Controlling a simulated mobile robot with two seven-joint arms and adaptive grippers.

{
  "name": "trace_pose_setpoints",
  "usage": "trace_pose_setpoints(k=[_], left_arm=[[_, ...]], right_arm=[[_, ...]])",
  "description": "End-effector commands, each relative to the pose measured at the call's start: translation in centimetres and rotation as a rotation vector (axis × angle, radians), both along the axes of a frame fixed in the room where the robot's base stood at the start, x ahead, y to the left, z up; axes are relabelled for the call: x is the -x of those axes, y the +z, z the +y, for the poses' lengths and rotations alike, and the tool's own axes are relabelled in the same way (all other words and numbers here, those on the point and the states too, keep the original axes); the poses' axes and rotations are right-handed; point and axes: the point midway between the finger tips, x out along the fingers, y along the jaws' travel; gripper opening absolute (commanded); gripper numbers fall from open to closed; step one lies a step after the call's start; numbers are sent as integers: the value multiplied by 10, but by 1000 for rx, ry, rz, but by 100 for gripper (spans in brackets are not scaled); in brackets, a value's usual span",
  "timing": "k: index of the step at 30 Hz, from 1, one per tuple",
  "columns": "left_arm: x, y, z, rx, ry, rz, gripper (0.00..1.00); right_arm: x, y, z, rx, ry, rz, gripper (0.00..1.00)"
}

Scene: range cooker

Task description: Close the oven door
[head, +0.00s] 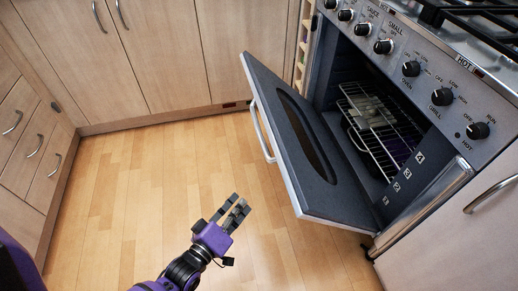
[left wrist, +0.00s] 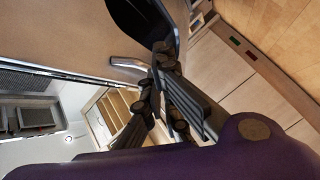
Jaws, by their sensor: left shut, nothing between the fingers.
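The oven door (head: 307,187) hangs partly open at a slant in front of the range cooker, its dark inner side with a long window facing up. Its metal handle (head: 262,132) runs along the outer side, facing left. My left gripper (head: 239,207) is shut and empty, over the floor to the left of the door's lower part and apart from it. In the left wrist view the fingers of my left gripper (left wrist: 164,95) show close up; I cannot tell there which surfaces belong to the door. My right gripper is not in view.
The oven cavity holds wire racks (head: 378,124). A control panel with several knobs (head: 411,69) sits above it. Wooden cabinets (head: 170,50) line the back, and drawers (head: 30,140) stand at the left. The wooden floor (head: 130,180) between is clear.

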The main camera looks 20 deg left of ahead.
Motion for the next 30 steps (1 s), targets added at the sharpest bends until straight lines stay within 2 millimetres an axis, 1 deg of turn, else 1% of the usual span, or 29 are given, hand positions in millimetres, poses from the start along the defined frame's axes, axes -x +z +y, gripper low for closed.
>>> trace_pose_setpoints(k=[1,3,5,6,9,12,16,20,23,26,30], left_arm=[[-21,-25,3,100,11,-37,0],[-47,-31,10,268,26,-103,0],[-68,-34,18,427,31,-165,0],[-80,-34,24,541,27,-208,0],[-102,-28,41,819,1,-306,0],[-111,-17,54,1023,-42,-378,0],[-115,-7,64,1172,-86,-430,0],[-120,0,67,1216,-102,-445,0],[-129,6,67,1216,-103,-447,0],[-145,15,66,1215,-104,-447,0],[-172,30,65,1215,-102,-446,0]], right_arm=[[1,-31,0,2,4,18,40],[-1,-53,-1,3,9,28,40],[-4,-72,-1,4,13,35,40],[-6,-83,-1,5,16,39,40],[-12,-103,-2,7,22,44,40],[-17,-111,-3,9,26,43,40],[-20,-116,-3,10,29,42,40],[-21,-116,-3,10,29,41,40],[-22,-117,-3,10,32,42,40],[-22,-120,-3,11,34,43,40],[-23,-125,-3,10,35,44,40]])
